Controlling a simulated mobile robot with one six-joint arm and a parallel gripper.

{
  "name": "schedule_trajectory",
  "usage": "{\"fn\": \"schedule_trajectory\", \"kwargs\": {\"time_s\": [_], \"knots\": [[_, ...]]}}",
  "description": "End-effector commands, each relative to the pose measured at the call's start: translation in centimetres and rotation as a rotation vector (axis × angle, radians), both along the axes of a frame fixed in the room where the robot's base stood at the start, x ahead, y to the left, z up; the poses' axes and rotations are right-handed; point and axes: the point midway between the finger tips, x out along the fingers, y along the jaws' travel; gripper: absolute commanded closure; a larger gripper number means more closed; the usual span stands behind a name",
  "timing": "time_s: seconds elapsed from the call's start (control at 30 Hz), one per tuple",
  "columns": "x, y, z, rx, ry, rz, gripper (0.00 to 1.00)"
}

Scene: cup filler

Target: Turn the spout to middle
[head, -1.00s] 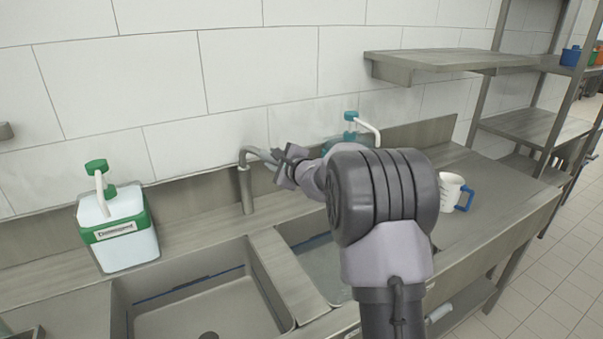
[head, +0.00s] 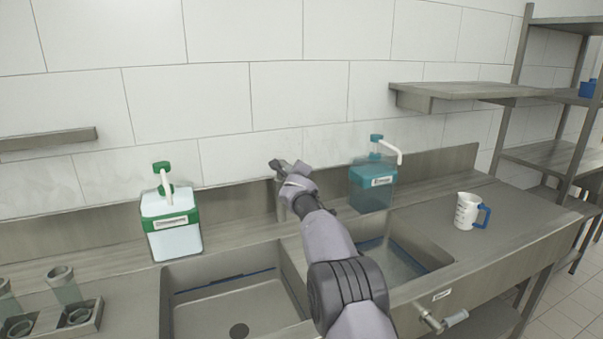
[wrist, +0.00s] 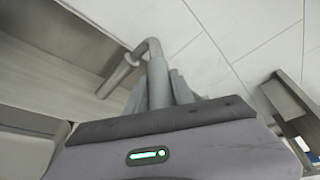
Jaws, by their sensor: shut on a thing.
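The grey metal spout (wrist: 152,50) shows in the wrist view, where it bends over from its upright post (wrist: 116,77) and runs back between my fingers. My gripper (wrist: 160,90) is shut on the spout. In the head view my gripper (head: 284,168) is at the top of the post (head: 281,203), behind the sinks. The spout is mostly hidden there by my gripper and wrist. The arm reaches up across the divider between the left basin (head: 225,295) and the right basin (head: 415,268).
A green-capped dispenser (head: 172,222) stands left of the post and a teal dispenser (head: 371,188) right of it. A white measuring cup with a blue handle (head: 467,212) is on the right counter. A rack (head: 83,322) with cups is at lower left. A wall shelf (head: 470,90) juts out at right.

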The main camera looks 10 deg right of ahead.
Motion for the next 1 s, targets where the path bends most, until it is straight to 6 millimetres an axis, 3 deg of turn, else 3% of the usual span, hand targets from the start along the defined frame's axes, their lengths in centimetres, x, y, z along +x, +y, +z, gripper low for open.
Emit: {"fn": "schedule_trajectory", "kwargs": {"time_s": [0.33, 0.37, 0.43, 0.47, 0.8, 1.0], "knots": [[0.0, 0.1, -0.2, 0.001, 0.002, 0.001, 1.0], [0.0, 0.1, -0.2, 0.001, 0.002, 0.001, 0.65], [0.0, 0.1, -0.2, 0.001, 0.002, 0.001, 0.51], [0.0, 0.1, -0.2, 0.001, 0.002, 0.001, 0.5], [-0.2, 0.1, -0.2, 0.0, 0.0, 0.0, 0.5], [-2.3, 0.3, -0.3, 0.0, -0.001, 0.0, 0.5]]}}
